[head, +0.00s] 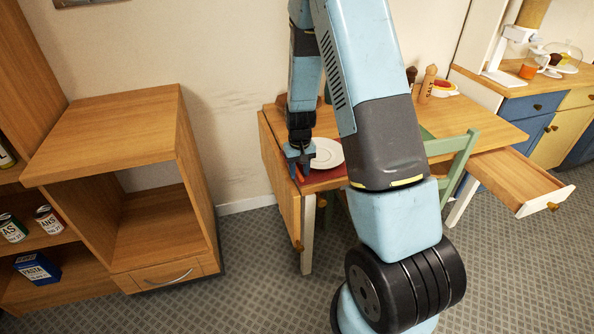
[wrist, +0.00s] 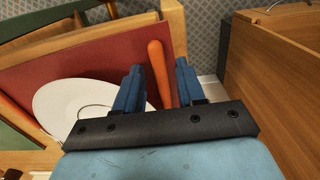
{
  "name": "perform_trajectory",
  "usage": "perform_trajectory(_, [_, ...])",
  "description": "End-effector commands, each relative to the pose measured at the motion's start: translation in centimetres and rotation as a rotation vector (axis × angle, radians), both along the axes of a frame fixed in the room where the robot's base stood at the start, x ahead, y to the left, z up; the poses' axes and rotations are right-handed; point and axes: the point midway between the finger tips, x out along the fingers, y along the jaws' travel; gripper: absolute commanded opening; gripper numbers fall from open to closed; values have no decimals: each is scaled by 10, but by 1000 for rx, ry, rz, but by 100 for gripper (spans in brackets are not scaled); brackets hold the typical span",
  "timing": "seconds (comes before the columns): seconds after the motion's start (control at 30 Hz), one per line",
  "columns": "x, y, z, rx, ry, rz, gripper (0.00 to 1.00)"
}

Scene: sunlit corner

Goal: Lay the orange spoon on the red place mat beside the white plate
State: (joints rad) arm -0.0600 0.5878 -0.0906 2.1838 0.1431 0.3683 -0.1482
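The orange spoon (wrist: 159,70) appears to lie on the red place mat (wrist: 95,57), to the right of the white plate (wrist: 62,103) in the wrist view. My gripper (wrist: 159,67) is open, with its blue fingers apart on either side of the spoon and a gap to each. The gripper's palm hides the spoon's near end. In the head view, my gripper (head: 298,163) is low over the table's left end, beside the plate (head: 327,153). The mat (head: 322,176) shows below the plate, and a small bit of the spoon (head: 300,174) shows under the fingers.
The wooden table (head: 475,112) also bears a salt mill (head: 428,84). A green chair (head: 455,160) stands at its front. An open drawer (head: 515,180) juts out at the right. A wooden shelf unit (head: 110,140) stands left, with a floor gap between.

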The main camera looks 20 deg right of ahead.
Motion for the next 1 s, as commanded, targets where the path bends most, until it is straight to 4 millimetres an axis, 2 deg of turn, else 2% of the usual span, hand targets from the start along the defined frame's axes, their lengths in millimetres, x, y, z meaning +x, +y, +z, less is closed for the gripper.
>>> perform_trajectory(0.27, [0,0,1,0,-1,1,41])
perform_trajectory(0.43, [1,1,14,0,-2,2,41])
perform_trajectory(1.0, [0,1,106,-1,-2,2,41])
